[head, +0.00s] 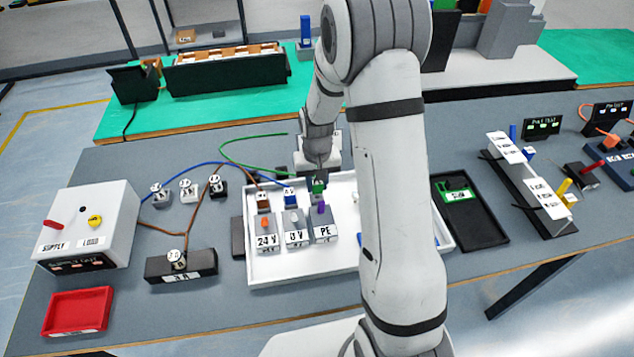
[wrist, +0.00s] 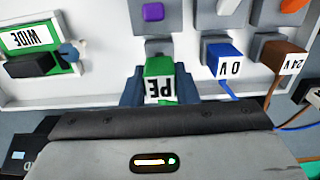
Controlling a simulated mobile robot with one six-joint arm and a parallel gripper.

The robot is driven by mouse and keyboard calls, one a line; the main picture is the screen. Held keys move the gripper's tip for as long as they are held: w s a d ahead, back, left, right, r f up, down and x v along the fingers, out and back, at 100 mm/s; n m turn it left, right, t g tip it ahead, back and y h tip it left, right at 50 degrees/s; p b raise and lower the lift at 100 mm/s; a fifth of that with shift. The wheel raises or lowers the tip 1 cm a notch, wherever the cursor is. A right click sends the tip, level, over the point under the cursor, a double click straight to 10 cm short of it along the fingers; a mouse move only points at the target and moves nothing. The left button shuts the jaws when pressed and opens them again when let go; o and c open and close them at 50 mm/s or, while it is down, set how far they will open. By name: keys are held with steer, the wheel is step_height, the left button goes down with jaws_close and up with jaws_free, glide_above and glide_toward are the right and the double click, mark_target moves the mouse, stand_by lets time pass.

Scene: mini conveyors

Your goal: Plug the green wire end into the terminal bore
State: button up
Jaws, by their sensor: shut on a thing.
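The green wire end (wrist: 158,68), labelled PE, is between the fingers of my gripper (wrist: 160,88), which is shut on it. In the head view the green wire end (head: 319,188) shows below my gripper (head: 318,176), just behind the grey PE terminal (head: 323,229) with its purple button. In the wrist view the PE terminal (wrist: 154,28) lies straight ahead of the green end, very close. The bore is hidden, and I cannot tell whether the tip is in it. The green wire (head: 235,160) loops to the left.
The blue 0 V end (wrist: 226,62) and brown 24 V end (wrist: 285,57) sit at the neighbouring terminals, close to my gripper. All stand in a white tray (head: 262,273). A supply box (head: 112,225), red tray (head: 78,312) and black tray (head: 478,225) stand around it.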

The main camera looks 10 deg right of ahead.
steer(key=shift+f+b, duration=1.1)
steer(key=shift+f, duration=0.3)
steer(key=o, duration=1.1)
steer(key=shift+c, duration=0.2)
steer(key=shift+r, duration=0.1)
step_height(320, 180, up, 7)
steer(key=shift+f+b, duration=0.1)
steer(key=shift+b, duration=0.2)
steer(key=shift+r, duration=0.45)
steer(key=shift+r, duration=0.2)
steer(key=s+r+t, duration=0.1)
steer(key=s+r, duration=0.6)
steer(key=s, duration=0.4)
steer(key=s+d+r+t, duration=0.1)
steer(key=s+r+t, duration=0.1)
steer(key=s+r, duration=0.5)
steer(key=s, duration=0.4)
steer(key=shift+s+r, duration=0.15)
steer(key=shift+s, duration=0.05)
